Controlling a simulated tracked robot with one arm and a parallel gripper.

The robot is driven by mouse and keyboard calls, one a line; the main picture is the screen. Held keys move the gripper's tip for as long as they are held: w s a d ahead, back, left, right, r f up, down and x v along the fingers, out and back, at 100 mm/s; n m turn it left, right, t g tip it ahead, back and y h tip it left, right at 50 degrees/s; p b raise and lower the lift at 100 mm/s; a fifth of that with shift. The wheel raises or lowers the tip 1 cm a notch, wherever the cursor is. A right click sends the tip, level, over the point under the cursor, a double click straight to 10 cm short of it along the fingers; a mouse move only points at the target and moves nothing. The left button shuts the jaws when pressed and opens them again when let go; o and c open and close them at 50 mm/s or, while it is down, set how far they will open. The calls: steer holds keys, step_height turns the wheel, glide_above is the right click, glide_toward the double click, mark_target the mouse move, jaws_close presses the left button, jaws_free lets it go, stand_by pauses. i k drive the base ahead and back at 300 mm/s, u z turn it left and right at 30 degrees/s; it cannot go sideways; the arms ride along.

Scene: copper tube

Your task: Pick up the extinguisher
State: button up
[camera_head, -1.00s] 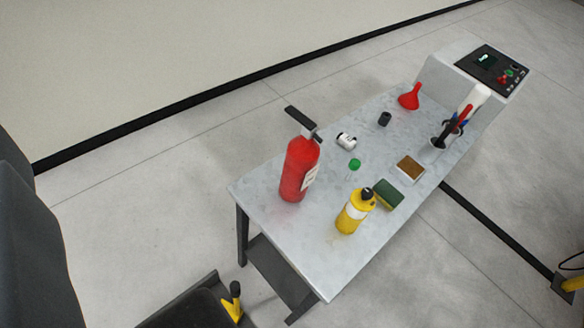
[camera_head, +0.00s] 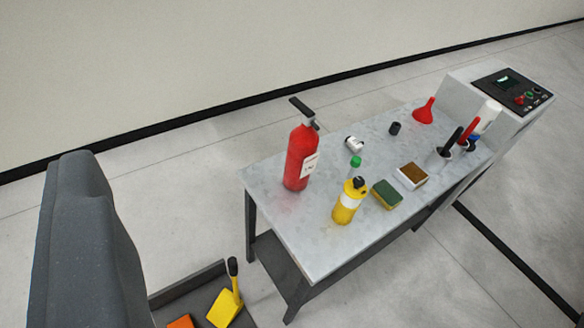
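The red extinguisher (camera_head: 298,160) stands upright near the left end of the grey table (camera_head: 285,224). It has a black handle on top and a white label on its right side. Nothing touches it. A large dark grey part at the left edge of the view looks like part of my own arm or body. My gripper's fingers do not show in this view.
A yellow bottle (camera_head: 347,203) stands right of the extinguisher, near the table's front edge. A green-capped bottle (camera_head: 355,163), a white roll (camera_head: 354,144), a sponge (camera_head: 387,194), a brown-topped block (camera_head: 411,176), a dark cup (camera_head: 395,128) and a red funnel (camera_head: 424,111) stand further right. A control box (camera_head: 507,97) stands beyond.

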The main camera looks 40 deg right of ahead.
mark_target(302, 157)
steer(key=z, duration=0.2)
steer(key=i, duration=0.85)
steer(key=u, duration=0.1)
